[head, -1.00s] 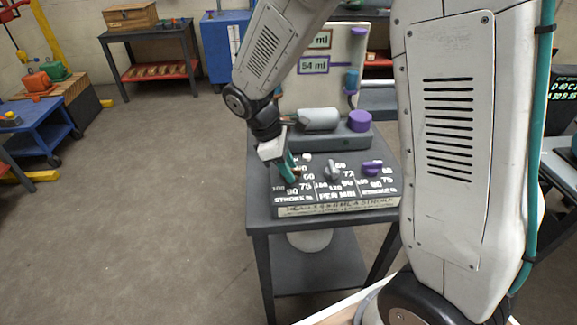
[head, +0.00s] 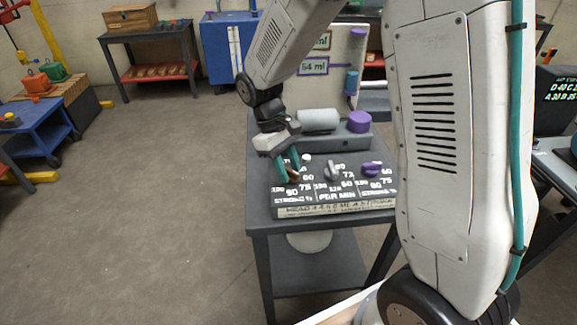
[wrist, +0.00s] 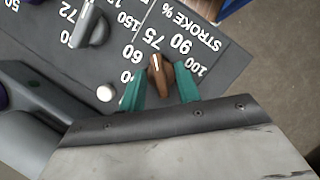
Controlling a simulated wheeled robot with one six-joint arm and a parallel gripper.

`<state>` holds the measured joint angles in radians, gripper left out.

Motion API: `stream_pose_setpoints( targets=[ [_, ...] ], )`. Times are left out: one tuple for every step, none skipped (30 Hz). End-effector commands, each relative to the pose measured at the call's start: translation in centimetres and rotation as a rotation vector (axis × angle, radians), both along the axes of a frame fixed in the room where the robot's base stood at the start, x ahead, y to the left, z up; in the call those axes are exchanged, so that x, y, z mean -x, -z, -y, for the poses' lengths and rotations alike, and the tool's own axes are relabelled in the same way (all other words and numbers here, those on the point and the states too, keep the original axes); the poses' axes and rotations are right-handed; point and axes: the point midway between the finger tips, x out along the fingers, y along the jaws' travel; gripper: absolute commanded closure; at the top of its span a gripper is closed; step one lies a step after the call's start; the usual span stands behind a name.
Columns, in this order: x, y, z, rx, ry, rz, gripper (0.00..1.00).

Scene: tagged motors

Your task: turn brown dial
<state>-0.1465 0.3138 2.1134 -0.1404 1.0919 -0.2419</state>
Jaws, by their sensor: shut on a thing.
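The brown dial (wrist: 158,74) sits on the dark panel (wrist: 226,62) on the table, at the STROKE % scale. In the head view the brown dial (head: 293,175) shows only in part, between the green fingers. My gripper (head: 288,170) reaches down over the panel's left side. In the wrist view my gripper (wrist: 161,82) has one green finger on each side of the dial and is shut on it. The dial's light pointer line faces the top of the wrist view, near 75 and 90.
A grey dial (head: 332,173) and a purple dial (head: 371,169) stand to the right on the same panel. A small white button (wrist: 105,93) is close to the left finger. A grey cylinder (head: 318,120) and purple knob (head: 359,121) are behind.

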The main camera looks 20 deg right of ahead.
Motion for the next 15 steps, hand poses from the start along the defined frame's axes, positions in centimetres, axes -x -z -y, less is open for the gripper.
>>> stream_pose_setpoints(
  targets=[
    [-0.07, -0.04, -0.02, 0.000, 0.004, 0.002, 0.90],
    [-0.07, -0.04, -0.02, -0.001, 0.005, 0.002, 0.90],
    [-0.07, -0.04, -0.02, -0.001, 0.006, 0.002, 0.90],
    [-0.06, -0.04, -0.02, -0.001, 0.008, 0.002, 0.90],
    [-0.06, -0.04, -0.02, -0.001, 0.008, 0.002, 0.90],
    [-0.06, -0.04, -0.02, -0.001, 0.008, 0.002, 0.90],
    [-0.06, -0.04, -0.02, -0.001, 0.008, 0.002, 0.90],
    [-0.05, -0.04, -0.03, -0.001, 0.008, 0.002, 0.90],
    [-0.05, -0.04, -0.03, 0.000, 0.007, 0.002, 0.90],
    [-0.05, -0.04, -0.03, -0.001, 0.006, 0.002, 0.90],
    [-0.05, -0.04, -0.03, -0.001, 0.006, 0.002, 0.90],
    [-0.05, -0.04, -0.03, -0.001, 0.006, 0.002, 0.90],
    [-0.05, -0.04, -0.03, -0.001, 0.006, 0.002, 0.62],
    [-0.05, -0.04, -0.03, -0.001, 0.006, 0.002, 0.53],
    [-0.04, -0.03, -0.02, -0.001, 0.006, 0.002, 0.46]
  ],
)
